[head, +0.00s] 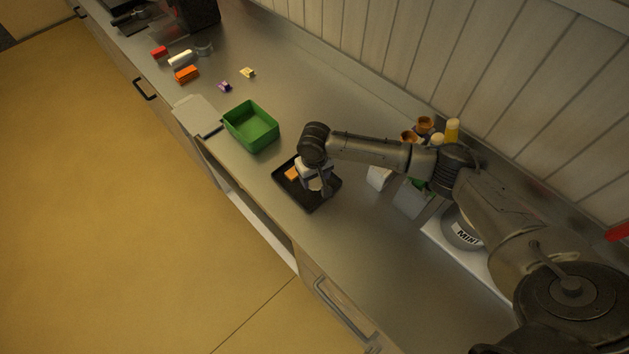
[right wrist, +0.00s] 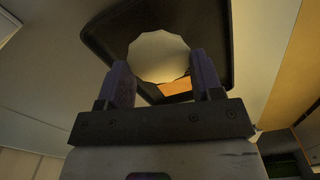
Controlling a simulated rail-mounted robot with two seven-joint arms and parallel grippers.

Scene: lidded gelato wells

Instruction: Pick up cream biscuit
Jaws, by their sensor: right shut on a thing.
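The cream biscuit (right wrist: 158,57) is a round, pale disc, seen large between the fingers of my right gripper (right wrist: 162,84) in the right wrist view. The gripper is shut on it. In the head view my right gripper (head: 319,185) points down over a black tray (head: 312,203), and the biscuit is mostly hidden by the fingers. I cannot tell whether the biscuit touches the tray. An orange piece (head: 292,174) lies on the tray beside the gripper; it also shows in the right wrist view (right wrist: 175,87). My left gripper is not in view.
A green bin (head: 252,127) stands left of the tray. Small red (head: 159,52), white and orange (head: 187,74) blocks lie at the far left.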

